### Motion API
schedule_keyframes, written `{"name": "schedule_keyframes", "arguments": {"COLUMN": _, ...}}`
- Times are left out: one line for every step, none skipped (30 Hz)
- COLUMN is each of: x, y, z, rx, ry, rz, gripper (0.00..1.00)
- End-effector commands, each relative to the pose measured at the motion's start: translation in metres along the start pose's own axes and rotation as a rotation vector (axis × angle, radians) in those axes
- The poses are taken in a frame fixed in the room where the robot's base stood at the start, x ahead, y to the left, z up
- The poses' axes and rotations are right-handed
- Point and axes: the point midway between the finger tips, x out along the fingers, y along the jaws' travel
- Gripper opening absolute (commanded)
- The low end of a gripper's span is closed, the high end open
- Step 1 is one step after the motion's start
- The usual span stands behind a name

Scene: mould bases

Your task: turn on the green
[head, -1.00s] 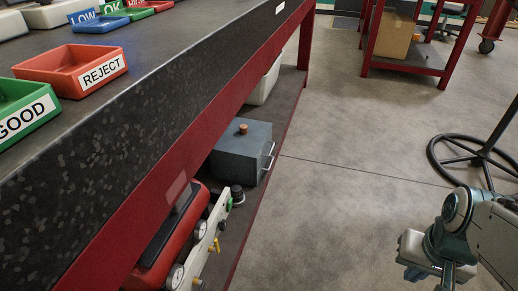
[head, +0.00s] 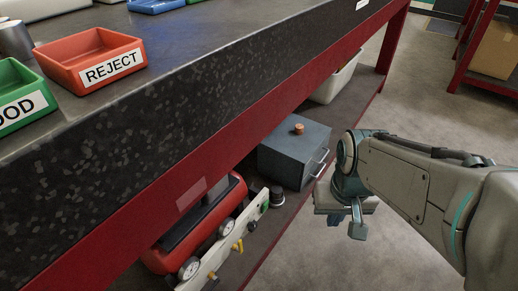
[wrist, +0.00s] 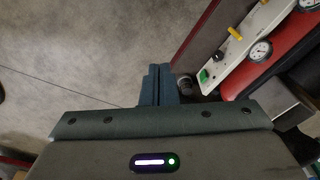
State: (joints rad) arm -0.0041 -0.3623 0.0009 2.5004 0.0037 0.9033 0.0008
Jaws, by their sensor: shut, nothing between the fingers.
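A small green switch (wrist: 203,76) sits at the near end of a pale panel (wrist: 236,50) in the wrist view. In the head view the panel (head: 222,250) stands on the lower shelf beside a red tank, with the green switch (head: 264,208) at its far end. My gripper (head: 350,222) hangs over the floor to the right of the shelf, apart from the panel. In the wrist view my gripper's two fingers (wrist: 158,84) are together and empty, left of the green switch with a gap between.
A grey box (head: 294,155) stands farther along the shelf. The benchtop (head: 180,105) overhangs the shelf. Floor to the right is open.

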Motion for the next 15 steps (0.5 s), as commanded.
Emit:
{"name": "schedule_keyframes", "arguments": {"x": 0.0000, "y": 0.0001, "z": 0.0001, "rx": 0.000, "ry": 0.000, "rz": 0.000, "gripper": 0.00}}
{"name": "schedule_keyframes", "arguments": {"x": 0.0000, "y": 0.0001, "z": 0.0001, "rx": 0.000, "ry": 0.000, "rz": 0.000, "gripper": 0.00}}
{"name": "schedule_keyframes", "arguments": {"x": 0.0000, "y": 0.0001, "z": 0.0001, "rx": 0.000, "ry": 0.000, "rz": 0.000, "gripper": 0.00}}
{"name": "schedule_keyframes", "arguments": {"x": 0.0000, "y": 0.0001, "z": 0.0001, "rx": 0.000, "ry": 0.000, "rz": 0.000, "gripper": 0.00}}
{"name": "schedule_keyframes", "arguments": {"x": 0.0000, "y": 0.0001, "z": 0.0001, "rx": 0.000, "ry": 0.000, "rz": 0.000, "gripper": 0.00}}
{"name": "schedule_keyframes", "arguments": {"x": -0.0001, "y": 0.0002, "z": 0.0001, "rx": 0.001, "ry": 0.000, "rz": 0.000, "gripper": 0.00}}
{"name": "schedule_keyframes", "arguments": {"x": -0.0001, "y": 0.0002, "z": 0.0001, "rx": 0.001, "ry": 0.000, "rz": 0.000, "gripper": 0.00}}
{"name": "schedule_keyframes", "arguments": {"x": -0.0001, "y": 0.0002, "z": 0.0001, "rx": 0.001, "ry": 0.000, "rz": 0.000, "gripper": 0.00}}
{"name": "schedule_keyframes", "arguments": {"x": -0.0001, "y": 0.0002, "z": 0.0001, "rx": 0.001, "ry": 0.000, "rz": 0.000, "gripper": 0.00}}
{"name": "schedule_keyframes", "arguments": {"x": -0.0001, "y": 0.0001, "z": 0.0001, "rx": 0.001, "ry": 0.000, "rz": 0.000, "gripper": 0.00}}
{"name": "schedule_keyframes", "arguments": {"x": 0.0001, "y": -0.0001, "z": 0.0000, "rx": 0.002, "ry": -0.002, "rz": -0.002, "gripper": 0.00}}
{"name": "schedule_keyframes", "arguments": {"x": 0.0006, "y": -0.0008, "z": -0.0003, "rx": 0.008, "ry": -0.008, "rz": -0.008, "gripper": 0.00}}
{"name": "schedule_keyframes", "arguments": {"x": 0.0014, "y": -0.0017, "z": -0.0006, "rx": 0.016, "ry": -0.015, "rz": -0.015, "gripper": 0.00}}
{"name": "schedule_keyframes", "arguments": {"x": 0.0025, "y": -0.0029, "z": -0.0011, "rx": 0.026, "ry": -0.025, "rz": -0.024, "gripper": 0.00}}
{"name": "schedule_keyframes", "arguments": {"x": 0.0043, "y": -0.0054, "z": -0.0021, "rx": 0.046, "ry": -0.042, "rz": -0.043, "gripper": 0.00}}
